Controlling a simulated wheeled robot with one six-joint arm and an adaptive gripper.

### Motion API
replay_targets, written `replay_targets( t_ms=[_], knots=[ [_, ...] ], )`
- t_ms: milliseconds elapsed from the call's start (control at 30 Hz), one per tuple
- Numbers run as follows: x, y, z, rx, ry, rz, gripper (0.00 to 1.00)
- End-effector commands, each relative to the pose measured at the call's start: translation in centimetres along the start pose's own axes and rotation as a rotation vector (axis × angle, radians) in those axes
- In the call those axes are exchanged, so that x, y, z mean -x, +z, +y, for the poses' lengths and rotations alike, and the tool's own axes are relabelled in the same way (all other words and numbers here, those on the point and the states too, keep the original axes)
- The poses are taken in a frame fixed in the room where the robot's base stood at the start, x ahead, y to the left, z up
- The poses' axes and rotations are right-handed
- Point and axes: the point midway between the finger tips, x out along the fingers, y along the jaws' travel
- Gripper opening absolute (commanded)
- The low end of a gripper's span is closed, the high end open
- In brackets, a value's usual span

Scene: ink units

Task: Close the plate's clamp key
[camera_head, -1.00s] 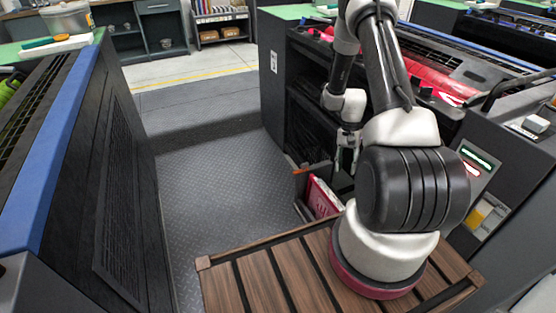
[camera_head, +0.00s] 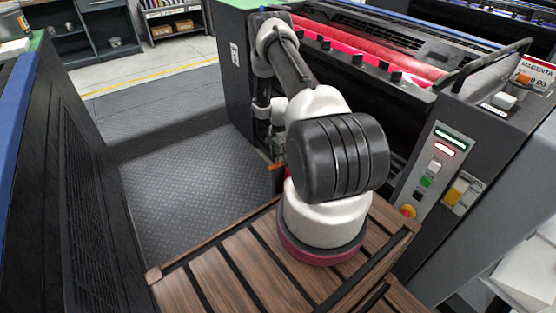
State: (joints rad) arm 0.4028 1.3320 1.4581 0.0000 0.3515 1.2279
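My arm reaches over toward the press unit (camera_head: 240,90) with the magenta-red roller (camera_head: 370,53). My gripper (camera_head: 274,152) hangs low beside the press's dark side, partly hidden behind my own arm. Its fingers are too small and covered to tell whether they are open or shut. A small orange piece (camera_head: 277,166) shows just below it; I cannot tell what it is or whether they touch. I cannot make out the plate's clamp key. A row of black knobs (camera_head: 347,56) runs along the press in front of the roller.
A control panel (camera_head: 433,170) with lit displays and buttons is on the press at right. A second dark press with a blue edge (camera_head: 18,95) stands at left. The metal tread floor (camera_head: 190,190) between them is clear. A wooden slatted platform (camera_head: 215,280) is at the front.

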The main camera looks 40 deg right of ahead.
Motion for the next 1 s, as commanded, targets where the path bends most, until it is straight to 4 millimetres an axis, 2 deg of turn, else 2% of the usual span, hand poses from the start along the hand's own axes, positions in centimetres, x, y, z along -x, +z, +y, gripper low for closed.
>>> replay_targets(
  t_ms=[100, 233, 567, 600, 800, 1000],
  knots=[
    [-2.0, 0.0, 0.0, 0.001, 0.000, 0.000, 0.38],
    [-3.5, 0.0, 0.0, 0.002, 0.000, 0.000, 0.38],
    [-4.2, 0.0, 0.0, 0.002, 0.000, 0.000, 0.38],
    [-4.2, 0.0, 0.0, 0.002, 0.000, 0.000, 0.36],
    [-4.1, 0.0, 0.0, 0.003, 0.000, 0.000, 0.00],
    [-4.1, 0.0, 0.0, 0.005, 0.000, 0.000, 0.00]
  ],
)
